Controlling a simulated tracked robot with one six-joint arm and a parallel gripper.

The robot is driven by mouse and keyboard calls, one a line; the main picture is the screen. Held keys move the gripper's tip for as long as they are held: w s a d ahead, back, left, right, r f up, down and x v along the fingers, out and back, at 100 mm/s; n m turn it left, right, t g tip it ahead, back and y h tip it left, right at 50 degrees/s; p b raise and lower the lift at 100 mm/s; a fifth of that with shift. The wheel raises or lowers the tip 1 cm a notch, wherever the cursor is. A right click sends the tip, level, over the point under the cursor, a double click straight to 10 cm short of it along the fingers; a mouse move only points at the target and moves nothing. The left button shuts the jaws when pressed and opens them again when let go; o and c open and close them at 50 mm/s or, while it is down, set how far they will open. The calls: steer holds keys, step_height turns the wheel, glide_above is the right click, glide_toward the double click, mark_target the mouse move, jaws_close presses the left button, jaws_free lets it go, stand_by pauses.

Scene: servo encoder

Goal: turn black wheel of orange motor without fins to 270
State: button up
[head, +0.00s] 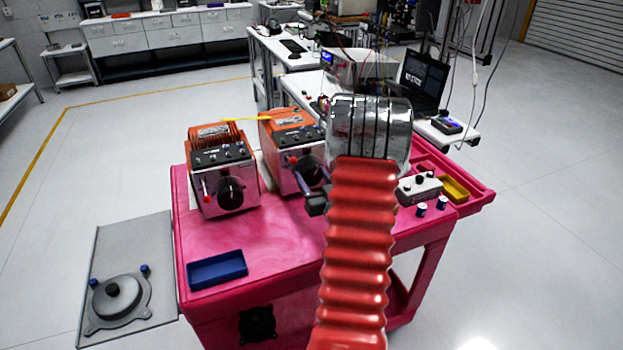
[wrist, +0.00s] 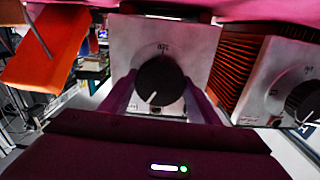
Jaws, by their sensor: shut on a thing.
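The orange motor without fins (head: 290,124) stands on the pink cart, with a light front plate. Its black wheel (head: 312,168) is partly hidden by my gripper (head: 313,186). In the wrist view, which is upside down, the black wheel (wrist: 160,80) sits mid-picture on the light plate (wrist: 196,45). Its white pointer mark points down and slightly left in that picture. The fingers of my gripper (wrist: 160,86) lie on both sides of the wheel, shut on it. The dial numbers are too small to read surely.
The finned orange motor (head: 222,160) stands close by on the left; it also shows in the wrist view (wrist: 270,75). A blue tray (head: 217,270) lies at the cart's front left. A grey control box (head: 420,188) and a yellow tray (head: 455,188) are on the right.

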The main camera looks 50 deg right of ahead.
steer(key=m, duration=0.5)
steer(key=shift+w+a+f+m, duration=0.1)
steer(key=shift+w+m, duration=0.05)
steer(key=shift+m, duration=0.25)
steer(key=m, duration=0.6)
stand_by(0.3)
steer(key=o, duration=1.1)
steer(key=shift+c, duration=0.2)
steer(key=shift+s, duration=0.2)
